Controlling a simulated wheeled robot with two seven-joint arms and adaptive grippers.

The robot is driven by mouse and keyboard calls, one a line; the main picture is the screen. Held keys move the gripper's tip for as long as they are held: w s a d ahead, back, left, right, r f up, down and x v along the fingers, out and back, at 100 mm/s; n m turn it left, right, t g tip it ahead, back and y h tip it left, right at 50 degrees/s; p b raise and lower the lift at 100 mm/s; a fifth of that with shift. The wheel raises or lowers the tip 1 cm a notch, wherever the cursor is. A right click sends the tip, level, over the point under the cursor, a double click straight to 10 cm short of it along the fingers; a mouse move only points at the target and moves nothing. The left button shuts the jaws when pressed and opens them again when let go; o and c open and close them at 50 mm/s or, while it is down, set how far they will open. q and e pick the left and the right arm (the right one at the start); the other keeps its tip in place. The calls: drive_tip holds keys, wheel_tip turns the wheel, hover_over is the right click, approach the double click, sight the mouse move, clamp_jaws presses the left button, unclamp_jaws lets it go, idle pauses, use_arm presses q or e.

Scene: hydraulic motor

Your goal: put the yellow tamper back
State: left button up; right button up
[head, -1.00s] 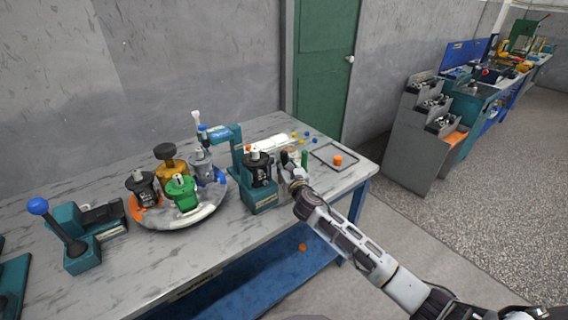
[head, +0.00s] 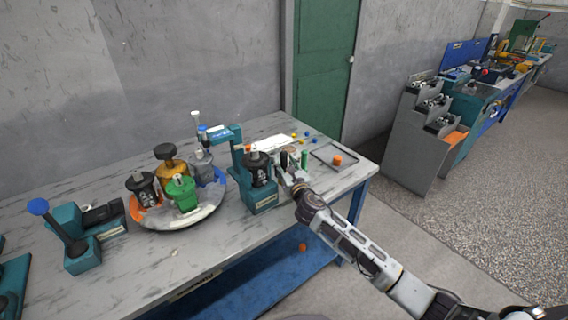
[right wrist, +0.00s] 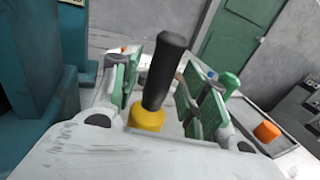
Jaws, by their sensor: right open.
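The yellow tamper (right wrist: 147,117) has a black handle (right wrist: 166,70) and a yellow foot. It stands between the fingers of my right gripper (right wrist: 163,88) in the right wrist view. The fingers are open, with green pads on either side of the handle and gaps visible. In the head view the black handle (head: 284,160) shows beside my right gripper (head: 291,171), and the yellow foot is hidden. My left gripper is not in view.
A teal press (head: 262,196) stands close left of the gripper. A green-handled tool (head: 304,158) stands just right of it. A frame-like tray (head: 322,155) and an orange piece (head: 337,160) lie further right. A round turntable (head: 205,213) holds several motor parts.

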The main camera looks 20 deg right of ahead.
drive_tip(key=s, duration=0.2)
drive_tip(key=shift+s, duration=0.35)
drive_tip(key=s, duration=0.3)
drive_tip(key=shift+s+d, duration=0.1)
drive_tip(key=shift+d, duration=0.05)
drive_tip(key=shift+s, duration=2.25)
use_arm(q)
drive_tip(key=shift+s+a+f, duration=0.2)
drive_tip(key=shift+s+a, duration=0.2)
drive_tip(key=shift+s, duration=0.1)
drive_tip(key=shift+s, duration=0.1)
